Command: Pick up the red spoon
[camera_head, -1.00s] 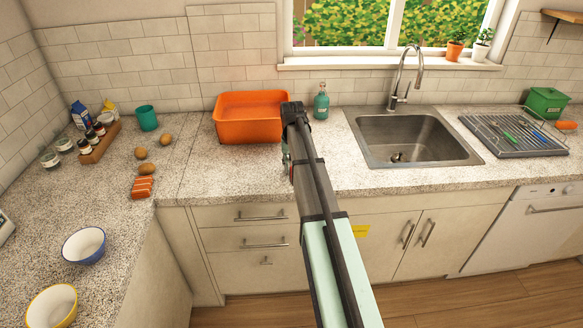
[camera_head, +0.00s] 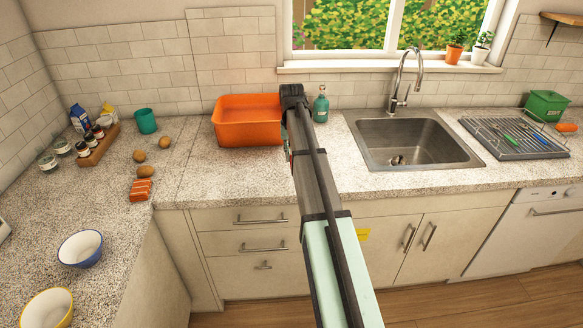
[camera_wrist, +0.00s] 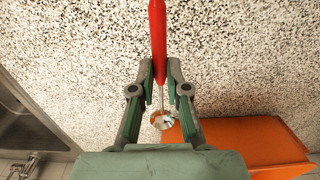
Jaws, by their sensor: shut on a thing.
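The red spoon (camera_wrist: 158,42) shows in the wrist view with its red handle pointing up the picture. Its shiny metal bowl lies lower, between the finger linkages. My gripper (camera_wrist: 159,68) is shut on the spoon near the lower end of the handle. Speckled counter shows behind the spoon; I cannot tell how high the spoon is above it. In the head view my arm hides the spoon and most of the gripper.
An orange tub (camera_head: 248,130) stands left of my arm at the back, with a green bottle (camera_head: 321,104) to the right. The sink (camera_head: 415,145) and dish rack (camera_head: 515,140) are farther right.

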